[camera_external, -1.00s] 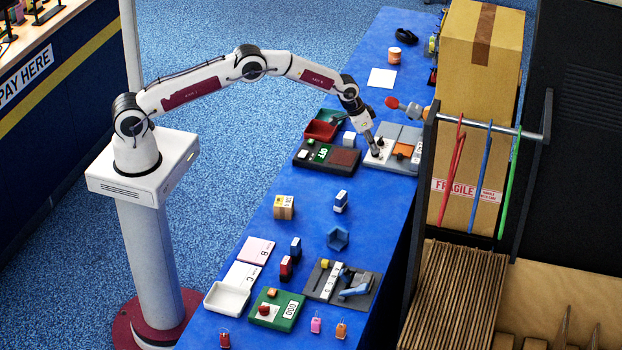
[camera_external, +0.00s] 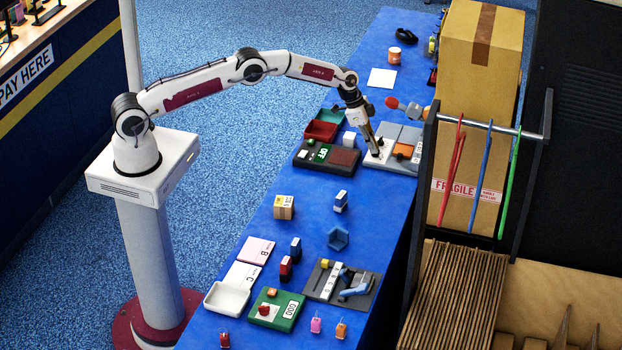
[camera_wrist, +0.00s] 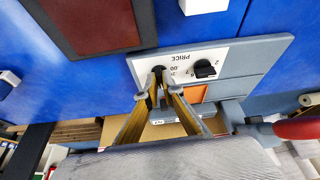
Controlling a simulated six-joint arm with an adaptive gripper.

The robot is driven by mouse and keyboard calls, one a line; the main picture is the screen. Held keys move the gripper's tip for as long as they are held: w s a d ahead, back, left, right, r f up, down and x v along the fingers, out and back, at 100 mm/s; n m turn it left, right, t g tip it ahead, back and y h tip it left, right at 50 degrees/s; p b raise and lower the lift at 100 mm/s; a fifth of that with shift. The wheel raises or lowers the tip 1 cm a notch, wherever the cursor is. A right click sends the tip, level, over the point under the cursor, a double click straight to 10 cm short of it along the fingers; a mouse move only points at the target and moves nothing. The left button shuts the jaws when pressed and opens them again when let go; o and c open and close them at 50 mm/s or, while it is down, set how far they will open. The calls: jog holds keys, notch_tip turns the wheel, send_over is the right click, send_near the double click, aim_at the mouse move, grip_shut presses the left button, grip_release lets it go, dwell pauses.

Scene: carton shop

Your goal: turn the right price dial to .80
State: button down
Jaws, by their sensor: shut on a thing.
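The grey pricing unit (camera_external: 397,135) sits on the blue table; its white PRICE plate (camera_wrist: 181,54) appears upside down in the wrist view. One black price dial (camera_wrist: 204,69) stands free on the plate, with single digits around it. The right price dial is between the fingertips of my gripper (camera_wrist: 161,76), mostly hidden by them. Markings such as .00 and .20 show beside it; the rest are covered and its setting cannot be read. My gripper also shows at the unit in the external view (camera_external: 375,153), shut on this dial.
A dark device with a green display and a brown pad (camera_external: 344,157) lies just left of the unit. An orange square (camera_external: 403,150) is on the unit. A red-ended handle (camera_external: 392,102) and a rail with hanging bands (camera_external: 487,125) stand close by on the right.

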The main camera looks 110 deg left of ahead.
jog(key=shift+m, duration=0.6)
jog(key=c, duration=2.2)
grip_release()
jog(key=shift+a+r, duration=0.1)
jog(key=shift+r, duration=0.1)
jog(key=shift+h, duration=0.3)
jog(key=shift+v, duration=5.8)
